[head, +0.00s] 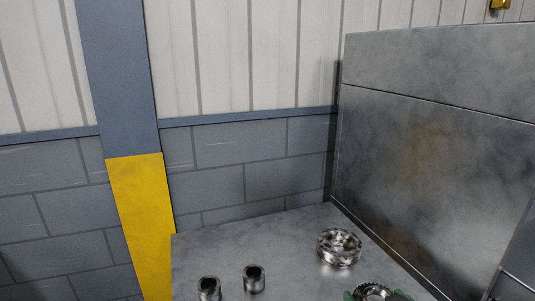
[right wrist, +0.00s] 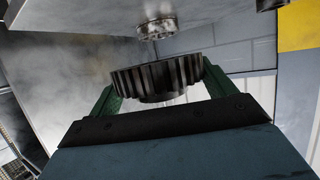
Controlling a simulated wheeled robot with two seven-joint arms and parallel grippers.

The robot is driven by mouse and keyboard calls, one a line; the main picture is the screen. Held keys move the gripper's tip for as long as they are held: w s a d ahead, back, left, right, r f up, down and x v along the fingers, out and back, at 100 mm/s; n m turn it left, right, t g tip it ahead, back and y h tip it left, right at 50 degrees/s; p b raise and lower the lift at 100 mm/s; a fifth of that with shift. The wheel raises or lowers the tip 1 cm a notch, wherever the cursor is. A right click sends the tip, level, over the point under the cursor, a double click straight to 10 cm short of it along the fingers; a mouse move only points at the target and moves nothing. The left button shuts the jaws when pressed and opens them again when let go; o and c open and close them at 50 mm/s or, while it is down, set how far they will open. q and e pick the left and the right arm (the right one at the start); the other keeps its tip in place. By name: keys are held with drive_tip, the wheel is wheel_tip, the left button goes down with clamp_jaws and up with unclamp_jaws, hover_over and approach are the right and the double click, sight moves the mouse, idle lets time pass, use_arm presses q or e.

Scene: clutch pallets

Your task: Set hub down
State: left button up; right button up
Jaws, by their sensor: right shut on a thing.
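The hub (head: 373,292), a dark metal part with a toothed rim and a central bore, shows at the bottom edge of the head view. It fills the middle of the right wrist view (right wrist: 157,80). My right gripper (right wrist: 158,86) has green fingers on either side of the toothed rim and is shut on it. In the head view only the green fingertips show beside the hub. The metal table top (head: 270,240) lies around and beyond it. I cannot tell whether the hub touches the table. My left gripper is not in view.
A shiny round metal part (head: 339,247) stands on the table just beyond the hub. Two hollow metal sleeves (head: 254,279) (head: 209,288) stand upright at the front left. A tall metal panel (head: 435,150) borders the right side. Bare table lies left of the round part.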

drive_tip(key=shift+r, duration=0.1)
drive_tip(key=w+a+n+g+y, duration=0.2)
drive_tip(key=w+a+n+y, duration=0.2)
drive_tip(key=a+n+y, duration=0.3)
drive_tip(key=shift+w+n+g+y, duration=0.15)
drive_tip(key=shift+n+g+y, duration=0.15)
drive_tip(key=shift+y, duration=0.4)
drive_tip(key=shift+a, duration=0.1)
wheel_tip(320, 180, down, 6)
drive_tip(key=shift+r+b, duration=0.1)
drive_tip(key=shift+b, duration=0.45)
wheel_tip(320, 180, down, 4)
drive_tip(key=shift+r, duration=0.1)
drive_tip(key=shift+f, duration=0.2)
